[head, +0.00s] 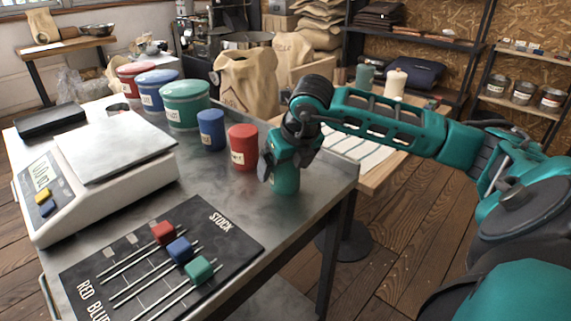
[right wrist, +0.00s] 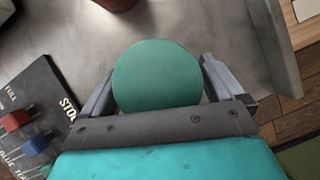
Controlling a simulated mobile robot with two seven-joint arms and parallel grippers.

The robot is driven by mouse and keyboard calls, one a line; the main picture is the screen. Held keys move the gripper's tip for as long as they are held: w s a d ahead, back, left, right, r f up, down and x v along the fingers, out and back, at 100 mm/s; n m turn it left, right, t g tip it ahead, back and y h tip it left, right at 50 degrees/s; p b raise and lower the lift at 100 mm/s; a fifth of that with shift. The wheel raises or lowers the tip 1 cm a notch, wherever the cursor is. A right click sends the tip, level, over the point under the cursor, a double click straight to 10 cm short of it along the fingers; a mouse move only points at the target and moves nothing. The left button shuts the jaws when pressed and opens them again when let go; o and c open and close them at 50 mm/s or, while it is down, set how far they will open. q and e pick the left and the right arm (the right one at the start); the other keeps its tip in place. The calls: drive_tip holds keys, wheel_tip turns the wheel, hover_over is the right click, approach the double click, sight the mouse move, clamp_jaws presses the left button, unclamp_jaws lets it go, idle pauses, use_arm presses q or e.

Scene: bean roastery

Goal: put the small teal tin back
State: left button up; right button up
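The small teal tin (head: 286,179) stands upright near the right edge of the metal table, or very close above it. My right gripper (head: 283,164) reaches down over it from above. In the right wrist view, the tin's round lid (right wrist: 157,76) fills the space between the two fingers, which lie against its sides with no clear gap. The gripper appears shut on the tin. The finger contact lower down is hidden. The small red tin (head: 243,147) and small blue tin (head: 211,130) stand in a row to its left. My left gripper is not in view.
Large red (head: 135,79), blue (head: 157,90) and teal (head: 185,105) canisters stand behind the small tins. A white scale (head: 97,187) is at left. A black stock board (head: 231,224) with red, blue and teal sliders lies in front. Bare tabletop lies between board and tins.

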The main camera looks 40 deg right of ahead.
drive_tip(key=shift+o, duration=0.3)
drive_tip(key=shift+r, duration=0.2)
use_arm(q)
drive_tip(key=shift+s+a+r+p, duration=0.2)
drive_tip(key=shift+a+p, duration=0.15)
drive_tip(key=shift+p, duration=0.3)
use_arm(e)
drive_tip(key=v, duration=1.2)
drive_tip(key=shift+f, duration=0.1)
